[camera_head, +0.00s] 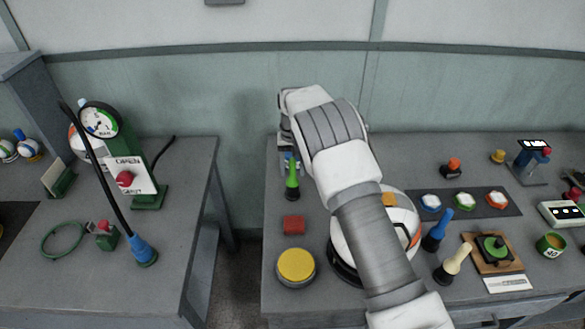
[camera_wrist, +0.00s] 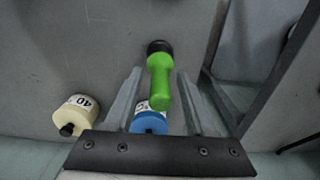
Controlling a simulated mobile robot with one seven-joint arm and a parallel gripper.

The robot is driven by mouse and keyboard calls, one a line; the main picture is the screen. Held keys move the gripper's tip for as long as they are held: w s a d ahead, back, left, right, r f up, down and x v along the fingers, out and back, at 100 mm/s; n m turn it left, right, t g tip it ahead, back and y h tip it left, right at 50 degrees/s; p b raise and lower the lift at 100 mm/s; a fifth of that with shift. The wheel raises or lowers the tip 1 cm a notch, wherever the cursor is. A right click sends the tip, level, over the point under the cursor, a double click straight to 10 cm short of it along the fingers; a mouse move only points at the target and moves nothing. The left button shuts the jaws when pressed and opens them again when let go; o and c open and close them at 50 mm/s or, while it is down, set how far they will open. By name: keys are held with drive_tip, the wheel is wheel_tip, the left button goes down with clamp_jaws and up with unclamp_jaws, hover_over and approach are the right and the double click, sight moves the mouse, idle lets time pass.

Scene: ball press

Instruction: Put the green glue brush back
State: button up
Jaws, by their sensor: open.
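The green glue brush (camera_head: 292,180) stands upright on its black end near the back left of the right-hand table. In the wrist view the green glue brush (camera_wrist: 160,80) has its handle pointing toward the camera and its black end farther off. My gripper (camera_wrist: 159,88) is open, with one finger on each side of the handle in that view. I cannot tell whether either finger touches it. In the head view my arm hides most of the gripper. A green pot (camera_head: 551,245) marked 40 stands at the table's right side.
In the wrist view a blue pot (camera_wrist: 149,121) and a cream pot (camera_wrist: 78,114) lie near the fingers. Blue (camera_head: 437,232) and cream (camera_head: 456,260) brushes stand right of my arm.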

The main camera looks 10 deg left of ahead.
wheel_tip(320, 180, up, 12)
drive_tip(key=shift+r, duration=0.1)
drive_tip(key=shift+d+r, duration=0.2)
drive_tip(key=shift+r, duration=0.05)
drive_tip(key=s+d+r+m+t+y, duration=0.1)
drive_tip(key=s+d+r, duration=0.5)
drive_tip(key=d+r, duration=0.3)
drive_tip(key=s+d+r+m+t, duration=0.1)
drive_tip(key=s+d+r, duration=0.4)
drive_tip(key=d+r, duration=0.4)
drive_tip(key=s+d+f+t, duration=0.1)
drive_tip(key=s+d, duration=0.2)
drive_tip(key=s, duration=0.5)
drive_tip(key=s+d+t, duration=0.1)
drive_tip(key=s+d, duration=0.3)
drive_tip(key=s, duration=0.4)
drive_tip(key=s+d+f+t+h, duration=0.1)
drive_tip(key=s+d, duration=0.2)
drive_tip(key=s, duration=0.5)
drive_tip(key=shift+s+d+f+m+t, duration=0.3)
drive_tip(key=shift+d+m, duration=0.05)
drive_tip(key=shift+m, duration=0.05)
drive_tip(key=shift+d, duration=0.1)
